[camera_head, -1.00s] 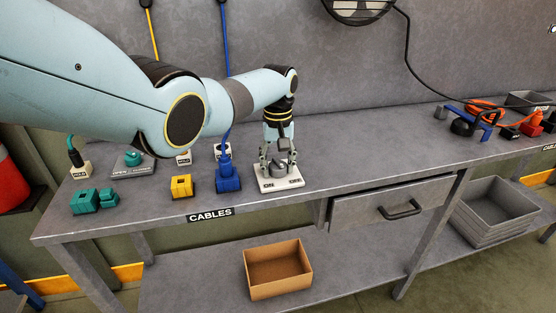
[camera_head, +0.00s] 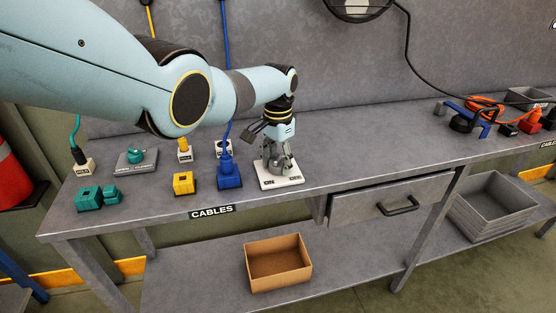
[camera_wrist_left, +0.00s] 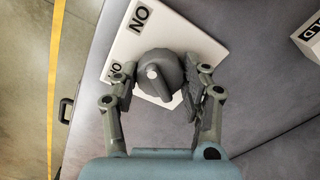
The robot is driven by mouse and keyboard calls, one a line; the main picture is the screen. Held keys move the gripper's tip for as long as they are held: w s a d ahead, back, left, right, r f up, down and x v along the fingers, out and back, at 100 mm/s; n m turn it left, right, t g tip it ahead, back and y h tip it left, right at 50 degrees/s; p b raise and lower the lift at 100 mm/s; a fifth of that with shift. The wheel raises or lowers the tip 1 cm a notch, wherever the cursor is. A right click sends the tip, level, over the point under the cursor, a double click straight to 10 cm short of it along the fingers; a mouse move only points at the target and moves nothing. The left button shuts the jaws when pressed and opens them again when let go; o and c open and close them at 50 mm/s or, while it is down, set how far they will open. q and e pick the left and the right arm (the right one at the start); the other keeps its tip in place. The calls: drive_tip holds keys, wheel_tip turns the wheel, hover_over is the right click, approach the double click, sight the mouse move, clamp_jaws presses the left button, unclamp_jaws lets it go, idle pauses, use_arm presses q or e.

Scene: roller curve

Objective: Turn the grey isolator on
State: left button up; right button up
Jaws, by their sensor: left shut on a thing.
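The grey isolator is a round grey knob (camera_wrist_left: 160,75) with a raised ridge and a pale dot, on a white plate (camera_head: 281,184) near the front of the bench. The plate carries an ON label and a second label, partly hidden in the left wrist view. The ridge lies slantwise; I cannot tell for sure which label it points to. My left gripper (camera_head: 277,164) reaches down over the plate, shut on the knob. In the left wrist view its fingers (camera_wrist_left: 167,83) sit on either side of the knob. My right gripper is in no view.
Left of the plate stand a blue plug (camera_head: 230,174) with its cable, a yellow block (camera_head: 184,183), teal blocks (camera_head: 90,198) and a teal knob on a grey plate (camera_head: 122,168). Bench to the right is clear up to the orange cable (camera_head: 487,104). A cardboard box (camera_head: 278,284) sits below.

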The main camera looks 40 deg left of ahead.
sight(278, 158)
use_arm(q)
drive_tip(key=shift+m, duration=0.8)
drive_tip(key=o, duration=1.2)
drive_tip(key=shift+c, duration=0.2)
wheel_tip(278, 158, up, 12)
